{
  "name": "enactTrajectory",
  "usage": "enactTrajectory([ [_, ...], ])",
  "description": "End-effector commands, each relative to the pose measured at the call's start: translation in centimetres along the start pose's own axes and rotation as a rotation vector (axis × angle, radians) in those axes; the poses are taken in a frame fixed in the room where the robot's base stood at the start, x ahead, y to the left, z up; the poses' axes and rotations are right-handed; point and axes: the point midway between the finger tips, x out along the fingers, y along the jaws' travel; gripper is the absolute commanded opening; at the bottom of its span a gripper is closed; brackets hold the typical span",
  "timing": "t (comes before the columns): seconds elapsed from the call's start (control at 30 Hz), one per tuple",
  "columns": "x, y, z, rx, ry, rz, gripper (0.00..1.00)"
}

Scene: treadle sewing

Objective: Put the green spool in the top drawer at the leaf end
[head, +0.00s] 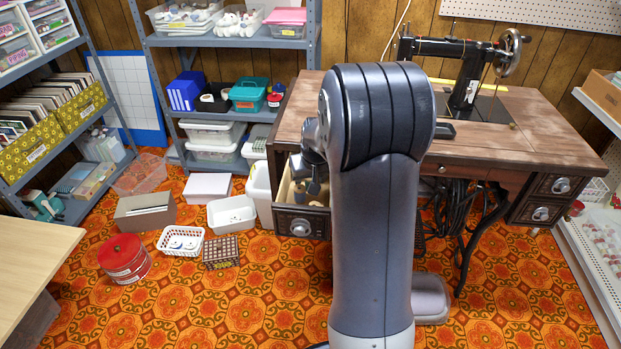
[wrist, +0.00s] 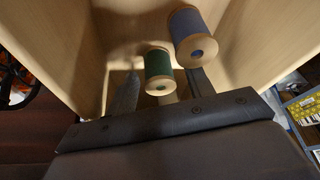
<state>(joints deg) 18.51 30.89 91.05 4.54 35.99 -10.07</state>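The green spool (wrist: 158,70) has pale wooden ends and shows inside a pale wooden drawer (wrist: 240,50) in the wrist view. My gripper (wrist: 162,88) is open, with one dark finger to the left of the green spool and one to its right; I see gaps beside the spool, and contact cannot be told. A blue spool (wrist: 187,35) is close by, above the right finger in the picture. In the head view the open drawer (head: 301,226) is at the left end of the sewing table, with my gripper (head: 310,185) at it, partly hidden by my arm.
The drawer walls are close around my gripper. The wooden sewing table top (head: 290,125) overhangs behind it, bearing a black sewing machine (head: 465,85). White bins (head: 232,215) and a red tin (head: 124,258) are on the floor to the left.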

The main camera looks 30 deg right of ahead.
Motion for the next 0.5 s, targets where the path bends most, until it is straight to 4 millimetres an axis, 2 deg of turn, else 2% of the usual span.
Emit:
enactTrajectory([
  [0.27, -0.3, 0.0, -0.1, 0.0, 0.001, 0.0, 0.5],
  [0.37, -1.5, 0.0, -0.2, 0.0, 0.002, 0.0, 0.5],
  [0.5, -4.3, 0.0, -0.3, 0.0, 0.004, 0.001, 0.5],
])
